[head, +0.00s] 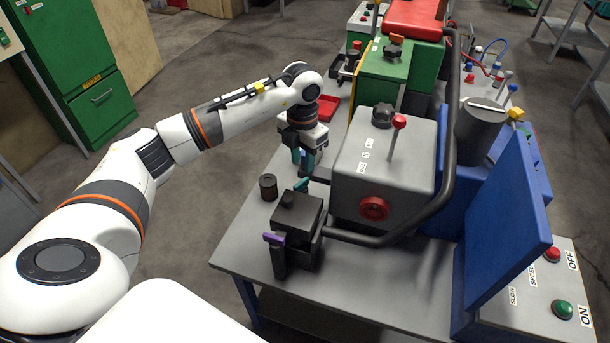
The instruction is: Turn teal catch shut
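The small teal catch (302,181) shows at the back edge of a black block (297,214) on the grey bench. It is small and partly hidden, so its exact angle is hard to tell. My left gripper (302,163) points down just above and behind the catch. Its two dark, teal-tinted fingers look apart, with nothing seen between them. I cannot tell whether a finger touches the catch. My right gripper is not in view.
A purple catch (274,239) stands at the block's front left, with a black cylinder (267,187) behind it. A grey box with a red knob (374,208) and a bent black bar (455,130) stand right. A blue panel (505,220) stands farther right. Floor is clear left.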

